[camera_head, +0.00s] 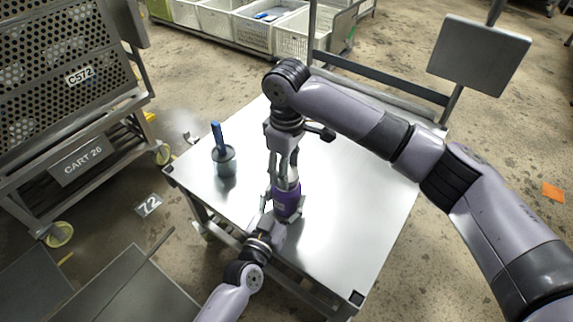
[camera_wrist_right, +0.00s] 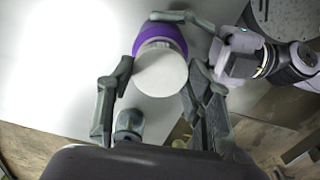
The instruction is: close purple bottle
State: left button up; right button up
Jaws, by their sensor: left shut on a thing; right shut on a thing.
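The purple bottle (camera_head: 287,202) stands upright on the metal table, near its front edge. It also shows in the right wrist view (camera_wrist_right: 163,34), with a round white cap (camera_wrist_right: 160,73) at its top. My left gripper (camera_head: 283,211) comes in from the front and is shut around the purple body; its fingers also show in the right wrist view (camera_wrist_right: 190,22). My right gripper (camera_head: 287,176) points down from above and is shut on the white cap; its fingers flank the cap in the wrist view (camera_wrist_right: 158,78). I cannot tell whether the cap is tight.
A grey cup (camera_head: 224,166) with a blue-handled tool (camera_head: 217,135) stands at the table's left. The rest of the steel table (camera_head: 350,215) is bare. A perforated cart (camera_head: 75,160) is on the left, white crates (camera_head: 291,38) behind, and a grey panel (camera_head: 478,55) at back right.

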jog(key=shift+f, duration=0.55)
dwell(0.4)
